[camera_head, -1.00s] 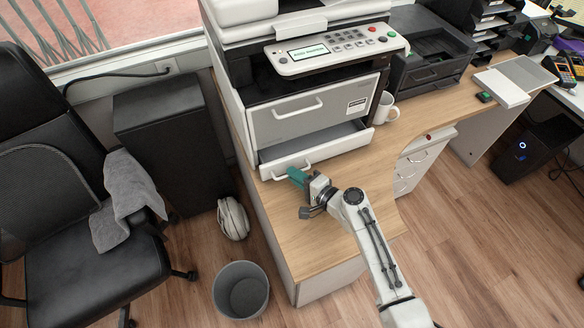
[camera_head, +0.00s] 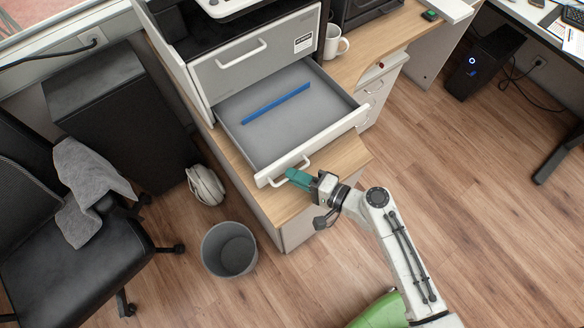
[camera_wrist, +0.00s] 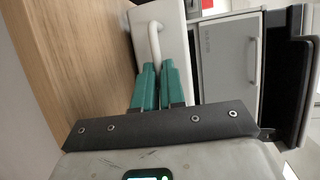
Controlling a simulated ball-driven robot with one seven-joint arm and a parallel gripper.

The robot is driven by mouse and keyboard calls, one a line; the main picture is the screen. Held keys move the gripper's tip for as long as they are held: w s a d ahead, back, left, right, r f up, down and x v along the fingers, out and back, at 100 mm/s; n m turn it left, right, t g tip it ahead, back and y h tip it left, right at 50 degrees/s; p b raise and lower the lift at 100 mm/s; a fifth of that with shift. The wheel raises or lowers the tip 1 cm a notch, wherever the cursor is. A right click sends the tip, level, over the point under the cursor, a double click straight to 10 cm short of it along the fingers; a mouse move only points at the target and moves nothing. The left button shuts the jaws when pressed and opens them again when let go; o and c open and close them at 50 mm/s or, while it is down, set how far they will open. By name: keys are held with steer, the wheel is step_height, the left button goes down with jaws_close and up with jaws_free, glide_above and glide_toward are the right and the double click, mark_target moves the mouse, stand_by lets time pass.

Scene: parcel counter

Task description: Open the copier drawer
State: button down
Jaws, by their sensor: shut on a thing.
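The copier's lower drawer (camera_head: 312,142) is pulled well out over the desk in the head view. Its inside is grey, and a blue strip (camera_head: 275,104) lies across its floor. My gripper (camera_head: 290,174) has green fingers and is shut on the white drawer handle (camera_head: 300,167) at the drawer's front. In the wrist view the gripper (camera_wrist: 161,68) closes on the white handle (camera_wrist: 155,38), with part of it hidden between the fingers. The upper drawer (camera_head: 255,60) of the copier is shut.
A wooden desk (camera_head: 345,152) carries the copier and a white mug (camera_head: 335,42). A grey bin (camera_head: 229,250), a black chair (camera_head: 60,245) and a black cabinet (camera_head: 120,115) stand to the left. Open wooden floor (camera_head: 470,200) lies to the right.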

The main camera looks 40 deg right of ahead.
steer(key=c, duration=1.2)
jaws_free()
steer(key=b+v, duration=0.2)
steer(key=v, duration=0.8)
steer(key=shift+s+d, duration=0.2)
steer(key=shift+s, duration=0.2)
